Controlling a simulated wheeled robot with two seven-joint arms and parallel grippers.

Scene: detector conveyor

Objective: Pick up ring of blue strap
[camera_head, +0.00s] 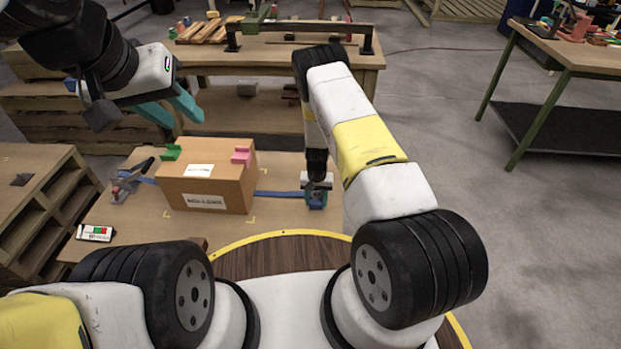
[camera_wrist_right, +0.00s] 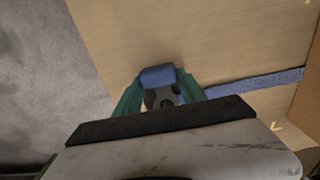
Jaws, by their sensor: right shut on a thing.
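A blue strap (camera_head: 275,194) runs under a brown cardboard box (camera_head: 231,185) and comes out on both sides. It also shows in the right wrist view (camera_wrist_right: 258,83). At its right end is the ring of blue strap (camera_head: 317,202), low at the table's right side. My right gripper (camera_head: 317,190) points down over it. In the right wrist view its teal fingers are shut on the ring (camera_wrist_right: 158,75), one on each side. My left gripper (camera_head: 177,108) hangs above and behind the box, its teal fingers apart and empty.
Green (camera_head: 171,153) and pink (camera_head: 241,156) corner pieces sit on the box's top edges. A metal buckle tool (camera_head: 127,184) is at the strap's left end. A small white device (camera_head: 94,233) lies at the front left. A bench (camera_head: 275,55) stands behind.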

